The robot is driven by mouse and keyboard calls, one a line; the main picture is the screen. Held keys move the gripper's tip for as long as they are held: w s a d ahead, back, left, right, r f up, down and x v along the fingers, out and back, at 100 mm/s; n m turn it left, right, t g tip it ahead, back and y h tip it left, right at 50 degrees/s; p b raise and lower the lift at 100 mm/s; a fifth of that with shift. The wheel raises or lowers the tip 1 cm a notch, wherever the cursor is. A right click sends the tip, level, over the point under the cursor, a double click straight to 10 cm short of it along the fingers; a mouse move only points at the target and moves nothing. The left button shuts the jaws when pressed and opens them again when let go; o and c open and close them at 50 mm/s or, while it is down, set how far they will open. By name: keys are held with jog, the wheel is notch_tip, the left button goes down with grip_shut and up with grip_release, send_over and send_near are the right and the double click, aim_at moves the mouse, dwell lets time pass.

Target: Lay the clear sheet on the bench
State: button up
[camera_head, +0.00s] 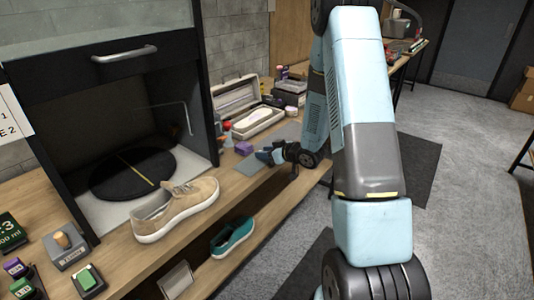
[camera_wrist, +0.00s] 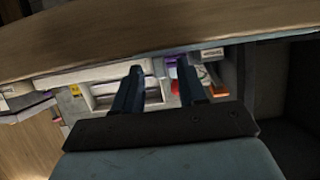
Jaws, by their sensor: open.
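I cannot make out a clear sheet for certain in either view. A pale, clear-looking flat piece (camera_head: 177,280) stands tilted on the lower shelf at the front; I cannot tell what it is. The wooden bench (camera_head: 118,254) runs from the lower left to the back. My gripper (camera_head: 265,156) is low over the bench's front edge, at a grey mat (camera_head: 254,163). In the wrist view, my gripper's two dark fingers (camera_wrist: 159,70) are spread, with nothing seen held between them. Whether they touch anything cannot be told.
A beige sneaker (camera_head: 178,209) stands on the bench before an open dark booth with a round black turntable (camera_head: 118,180). A teal shoe (camera_head: 233,238) lies on the lower shelf. An open white case (camera_head: 257,122), a purple block (camera_head: 243,148) and small bottles stand behind my gripper.

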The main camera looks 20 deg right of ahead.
jog(key=v, duration=1.2)
jog(key=s+d+r+m+h, duration=0.25)
jog(key=r+h, duration=0.25)
jog(key=r, duration=0.4)
jog(key=s+d+r+m+h, duration=0.1)
jog(key=s+r+m+h, duration=0.15)
jog(key=r+h, duration=0.45)
jog(key=s+a+r+m+g+y, duration=0.1)
jog(key=s+a+r, duration=0.3)
jog(key=s, duration=0.7)
jog(key=s+a+r+m+g+y, duration=0.1)
jog(key=s+a+r+g+y, duration=0.2)
jog(key=s, duration=0.9)
notch_tip(320, 180, up, 3)
jog(key=shift+a+f+g, duration=0.2)
jog(key=shift+a+g, duration=0.4)
jog(key=shift+a, duration=0.5)
